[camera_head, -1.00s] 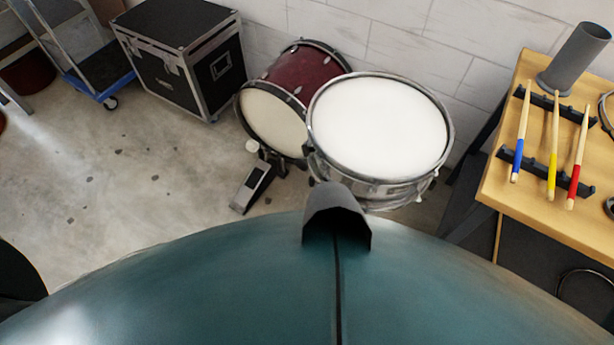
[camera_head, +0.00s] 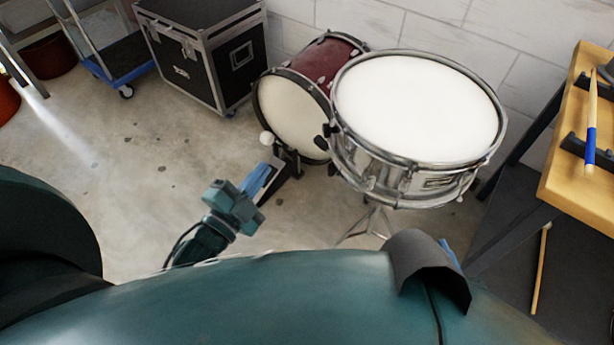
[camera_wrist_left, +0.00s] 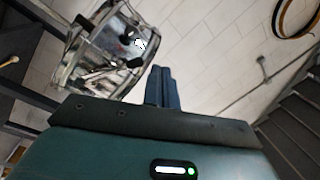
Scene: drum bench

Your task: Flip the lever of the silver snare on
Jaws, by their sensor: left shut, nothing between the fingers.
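The silver snare (camera_head: 375,172) stands right of centre in the head view, with a white head and a chrome shell. A small black fitting (camera_head: 328,131) sits on its left side; I cannot tell whether it is the lever, or its position. My left gripper (camera_head: 262,180) is shut and empty, left of the snare and apart from it. In the left wrist view its blue fingers (camera_wrist_left: 162,88) are together, and the snare's shell (camera_wrist_left: 92,62) with black fittings (camera_wrist_left: 130,52) lies to their upper left. A blue bit, possibly my right gripper (camera_head: 450,253), is mostly hidden.
A red bass drum (camera_head: 322,62) with a pedal (camera_head: 272,185) stands behind and left of the snare. A black case (camera_head: 205,55) and a blue trolley (camera_head: 122,68) are at the back left. A wooden bench (camera_head: 580,195) with drumsticks is at right.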

